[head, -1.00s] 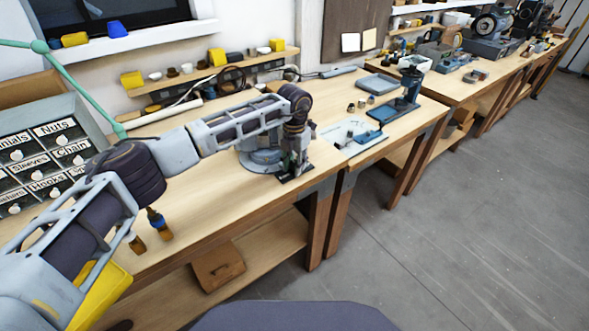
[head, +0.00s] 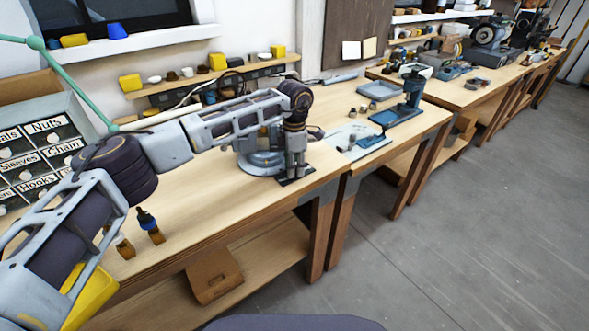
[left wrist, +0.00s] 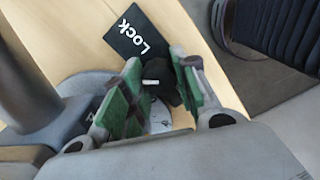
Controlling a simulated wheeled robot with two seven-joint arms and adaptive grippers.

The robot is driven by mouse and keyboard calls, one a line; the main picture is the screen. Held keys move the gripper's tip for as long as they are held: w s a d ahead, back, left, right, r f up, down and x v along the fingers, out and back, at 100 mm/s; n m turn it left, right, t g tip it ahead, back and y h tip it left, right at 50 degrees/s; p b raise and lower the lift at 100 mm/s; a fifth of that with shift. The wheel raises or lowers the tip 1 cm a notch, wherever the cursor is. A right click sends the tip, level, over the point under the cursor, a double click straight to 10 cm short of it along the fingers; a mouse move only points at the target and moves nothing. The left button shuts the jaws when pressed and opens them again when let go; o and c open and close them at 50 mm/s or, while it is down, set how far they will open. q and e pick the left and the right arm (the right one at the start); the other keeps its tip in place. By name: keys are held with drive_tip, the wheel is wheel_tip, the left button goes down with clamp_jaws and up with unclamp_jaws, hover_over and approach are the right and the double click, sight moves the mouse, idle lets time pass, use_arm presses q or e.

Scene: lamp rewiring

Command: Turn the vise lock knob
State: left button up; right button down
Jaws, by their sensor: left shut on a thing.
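The vise (head: 262,163) is a grey metal tool with a round base near the front edge of the bench. My left gripper (head: 296,168) points down at its right side. In the left wrist view the green-padded fingers (left wrist: 160,88) are shut on the black lock knob (left wrist: 158,72), whose pale pointer shows between them. The fingers hide much of the knob. A black plate with the white word "Lock" (left wrist: 138,38) lies beside the knob; its dark edge shows under the gripper in the head view (head: 297,180). My right gripper is not in view.
A labelled drawer cabinet (head: 40,158) is at the far left. Bare wood lies left of the vise.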

use_arm(q)
drive_tip(key=shift+m, duration=0.9)
drive_tip(key=shift+m+b, duration=0.3)
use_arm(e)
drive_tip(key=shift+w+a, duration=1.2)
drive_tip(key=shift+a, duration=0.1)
use_arm(q)
drive_tip(key=o, duration=1)
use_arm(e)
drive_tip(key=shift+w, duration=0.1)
use_arm(q)
drive_tip(key=shift+r, duration=6.05)
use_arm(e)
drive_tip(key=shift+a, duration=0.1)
